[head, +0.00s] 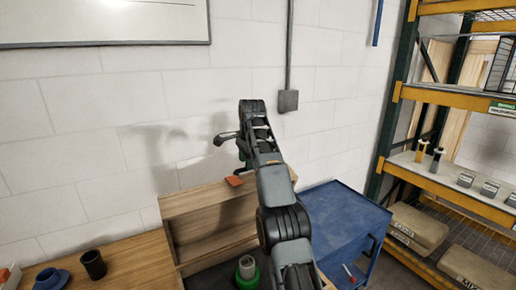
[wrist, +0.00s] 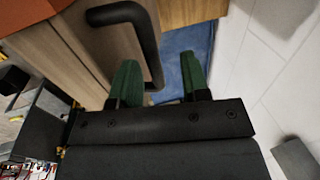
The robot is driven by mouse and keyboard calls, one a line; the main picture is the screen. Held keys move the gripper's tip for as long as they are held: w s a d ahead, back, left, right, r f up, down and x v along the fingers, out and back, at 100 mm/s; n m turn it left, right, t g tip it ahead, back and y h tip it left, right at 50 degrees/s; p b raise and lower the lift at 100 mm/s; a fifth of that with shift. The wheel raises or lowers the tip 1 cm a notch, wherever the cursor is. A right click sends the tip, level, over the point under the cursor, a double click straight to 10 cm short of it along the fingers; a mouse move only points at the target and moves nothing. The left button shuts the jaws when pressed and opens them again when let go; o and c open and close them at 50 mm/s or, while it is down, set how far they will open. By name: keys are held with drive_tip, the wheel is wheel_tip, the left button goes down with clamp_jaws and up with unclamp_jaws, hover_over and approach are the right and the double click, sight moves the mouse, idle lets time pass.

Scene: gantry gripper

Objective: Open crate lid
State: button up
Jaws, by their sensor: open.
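The wooden crate (head: 208,222) stands against the wall in the head view, with an upright wooden panel at its back. I cannot tell for sure whether that panel is the lid. In the wrist view a thick black handle (wrist: 126,14) is fixed to a wooden face (wrist: 88,45). My gripper (wrist: 160,68) has two green fingers apart with nothing held between them. The handle's lower end comes down beside the left finger; I cannot tell if they touch. In the head view my gripper (head: 242,152) is above the crate near the wall, partly hidden by my arm.
A blue cart (head: 345,218) stands right of the crate, and shelving (head: 450,180) with boxes is farther right. A wooden bench (head: 130,262) at left holds a dark cup (head: 93,264) and a blue part (head: 50,278). A red-orange object (head: 235,181) sits on the panel's top.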

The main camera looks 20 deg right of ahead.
drive_tip(key=s+r, duration=0.1)
drive_tip(key=r, duration=0.1)
drive_tip(key=s+r, duration=0.3)
drive_tip(key=r, duration=0.1)
drive_tip(key=shift+s+a, duration=0.3)
drive_tip(key=shift+s, duration=0.05)
drive_tip(key=s+a+r+b, duration=0.1)
drive_tip(key=s+r+b, duration=0.3)
drive_tip(key=s, duration=0.5)
drive_tip(key=shift+s+a+r, duration=0.15)
drive_tip(key=shift+s+r, duration=0.05)
drive_tip(key=shift+r, duration=0.1)
drive_tip(key=shift+c, duration=0.2)
